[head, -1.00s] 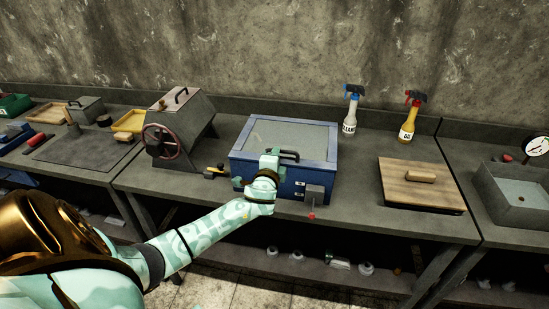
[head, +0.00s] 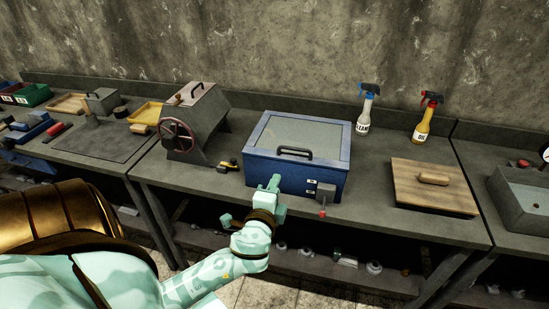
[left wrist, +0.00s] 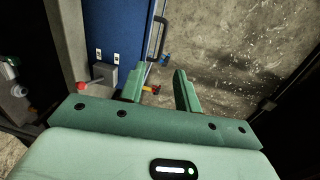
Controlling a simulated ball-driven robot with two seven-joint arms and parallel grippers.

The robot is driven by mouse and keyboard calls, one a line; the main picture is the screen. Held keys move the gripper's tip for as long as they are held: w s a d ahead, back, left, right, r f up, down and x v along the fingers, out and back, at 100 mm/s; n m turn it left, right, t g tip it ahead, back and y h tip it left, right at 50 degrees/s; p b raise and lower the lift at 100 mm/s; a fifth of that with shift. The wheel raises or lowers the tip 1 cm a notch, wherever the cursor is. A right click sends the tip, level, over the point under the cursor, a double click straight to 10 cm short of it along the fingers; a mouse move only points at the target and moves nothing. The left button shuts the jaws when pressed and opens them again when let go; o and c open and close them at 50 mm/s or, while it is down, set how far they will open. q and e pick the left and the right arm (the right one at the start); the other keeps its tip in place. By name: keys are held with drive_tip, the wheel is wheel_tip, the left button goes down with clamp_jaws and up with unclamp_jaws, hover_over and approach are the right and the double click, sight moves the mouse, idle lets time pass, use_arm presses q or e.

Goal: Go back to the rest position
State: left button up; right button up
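My left gripper (head: 274,190) is in front of the blue box with a glass lid (head: 300,150), below the lid's dark handle (head: 294,152) in the head view. In the left wrist view the same gripper (left wrist: 158,88) has its two fingers apart with nothing between them. The blue box (left wrist: 128,35) shows beyond the fingers there, on the left. The lid is down on the box. My right gripper is not in view.
The box stands on a grey bench (head: 370,215). A crank drum (head: 197,120) stands left of it. A wooden board (head: 435,190), a blue-topped bottle (head: 366,110) and a yellow bottle (head: 426,118) are to the right. Open floor lies before the bench.

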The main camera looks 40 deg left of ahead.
use_arm(q)
drive_tip(key=shift+w, duration=0.1)
idle(0.4)
drive_tip(key=s+d+f+n+g+h, duration=0.1)
drive_tip(key=s+f+g+h, duration=0.15)
drive_tip(key=f, duration=0.85)
drive_tip(key=s+d+f+n+g+h+b, duration=0.15)
drive_tip(key=s+f, duration=0.25)
drive_tip(key=f, duration=0.6)
drive_tip(key=s+d+f+n+g+h, duration=0.1)
drive_tip(key=s+f+g+h, duration=0.2)
drive_tip(key=f, duration=0.8)
drive_tip(key=s+d+f+n+g, duration=0.1)
drive_tip(key=s+d+f+g, duration=0.1)
drive_tip(key=s+f, duration=0.4)
drive_tip(key=s+d+f+n+g+b, duration=0.1)
drive_tip(key=s+f, duration=0.5)
drive_tip(key=s, duration=0.8)
drive_tip(key=s+d+f+n+g+h+b, duration=0.1)
drive_tip(key=s+d+f+n+g, duration=0.2)
drive_tip(key=s, duration=0.7)
wheel_tip(320, 180, down, 4)
drive_tip(key=shift+d+r+g, duration=0.15)
drive_tip(key=shift+d+g, duration=0.25)
drive_tip(key=shift+d, duration=0.7)
